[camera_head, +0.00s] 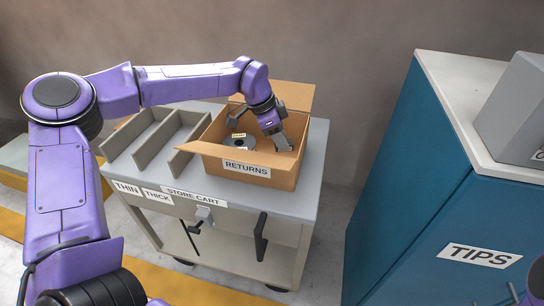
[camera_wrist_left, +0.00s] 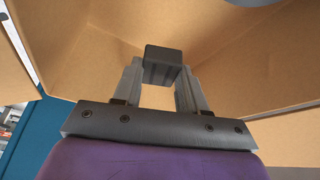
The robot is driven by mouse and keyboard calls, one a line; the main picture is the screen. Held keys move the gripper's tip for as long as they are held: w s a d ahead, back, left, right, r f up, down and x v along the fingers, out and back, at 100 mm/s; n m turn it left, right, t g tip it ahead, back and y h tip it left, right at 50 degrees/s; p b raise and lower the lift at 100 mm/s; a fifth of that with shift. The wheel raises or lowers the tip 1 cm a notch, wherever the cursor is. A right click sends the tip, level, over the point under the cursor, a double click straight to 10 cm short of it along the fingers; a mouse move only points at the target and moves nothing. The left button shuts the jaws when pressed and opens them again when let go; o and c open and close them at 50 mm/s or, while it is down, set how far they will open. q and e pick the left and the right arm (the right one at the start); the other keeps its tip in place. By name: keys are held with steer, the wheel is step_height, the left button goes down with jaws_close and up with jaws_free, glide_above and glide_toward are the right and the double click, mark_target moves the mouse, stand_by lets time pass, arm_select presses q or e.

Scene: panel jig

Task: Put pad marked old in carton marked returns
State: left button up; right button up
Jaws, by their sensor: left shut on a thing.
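The carton marked RETURNS (camera_head: 246,170) stands open on the cart. My left gripper (camera_head: 282,140) reaches down inside its right part. In the left wrist view the gripper (camera_wrist_left: 160,75) is shut on a small dark grey block (camera_wrist_left: 163,64), with brown carton walls around it. No marking shows on the block, so I cannot tell whether it is the pad marked old. A dark round disc (camera_head: 241,144) with a small yellow label lies in the carton, left of the gripper. The label is too small to read.
The store cart (camera_head: 291,202) has grey divided slots (camera_head: 155,138) on its left, labelled THIN and THICK. A teal cabinet (camera_head: 420,190) marked TIPS stands at the right, with a grey box (camera_head: 515,105) on top. Floor shows between cart and cabinet.

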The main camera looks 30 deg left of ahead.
arm_select(q)
steer(key=shift+s+f, duration=0.1)
steer(key=shift+f, duration=2.85)
steer(key=o, duration=1)
steer(key=shift+o, duration=0.2)
steer(key=shift+r, duration=0.1)
steer(key=v, duration=1.2)
steer(key=shift+r, duration=0.1)
